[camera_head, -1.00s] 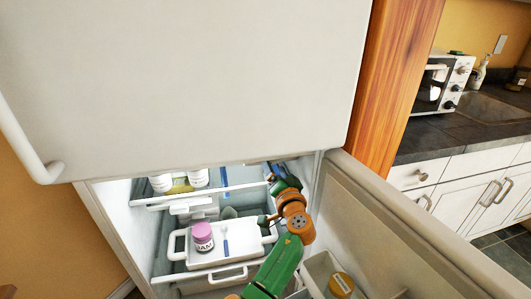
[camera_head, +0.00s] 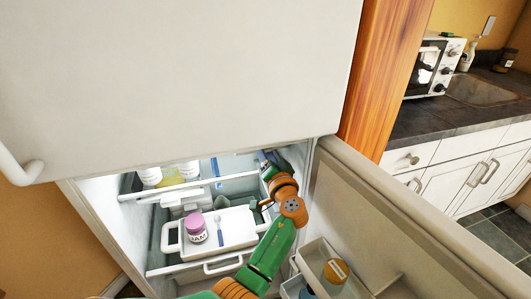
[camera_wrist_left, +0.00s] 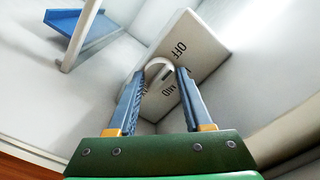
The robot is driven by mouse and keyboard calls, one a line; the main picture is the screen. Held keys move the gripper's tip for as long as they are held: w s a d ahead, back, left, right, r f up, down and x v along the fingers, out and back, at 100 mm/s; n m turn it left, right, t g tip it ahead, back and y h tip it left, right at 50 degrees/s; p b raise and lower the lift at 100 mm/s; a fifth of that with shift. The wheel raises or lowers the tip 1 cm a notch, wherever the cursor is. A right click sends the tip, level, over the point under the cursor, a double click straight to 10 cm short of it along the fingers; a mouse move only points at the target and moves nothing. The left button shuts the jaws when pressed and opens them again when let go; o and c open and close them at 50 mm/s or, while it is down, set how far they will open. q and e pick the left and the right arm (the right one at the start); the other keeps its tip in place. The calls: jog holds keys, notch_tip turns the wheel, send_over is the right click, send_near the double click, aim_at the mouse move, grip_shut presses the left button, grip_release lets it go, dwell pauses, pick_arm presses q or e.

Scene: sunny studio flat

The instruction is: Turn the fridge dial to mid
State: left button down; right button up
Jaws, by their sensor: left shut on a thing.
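The fridge dial (camera_wrist_left: 158,70) is a pale round knob on a white box (camera_wrist_left: 208,42) in the left wrist view. OFF shows on the box beyond the knob, and a label that looks like MID is on the near side. Other lettering is partly hidden by the fingers. My left gripper (camera_wrist_left: 161,76) has its two blue-grey fingers on either side of the knob, shut on it. Which mark the knob points to cannot be told. In the head view my left gripper (camera_head: 268,160) reaches to the fridge's upper right inside; the dial is hidden there. My right gripper is not in view.
Below my arm, a white tray (camera_head: 235,222) holds a pink-lidded jam jar (camera_head: 195,230) and a blue-handled utensil (camera_head: 219,226). White bottles (camera_head: 150,176) stand on the upper shelf. The open fridge door (camera_head: 385,205) is at right; the upper door (camera_head: 180,75) overhangs.

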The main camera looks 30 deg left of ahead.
pick_arm(q)
jog(key=shift+m, duration=0.3)
jog(key=m+p, duration=0.8)
jog(key=m, duration=1.4)
jog(key=shift+m, duration=0.4)
jog(key=shift+c, duration=1.5)
grip_release()
jog(key=shift+d, duration=0.1)
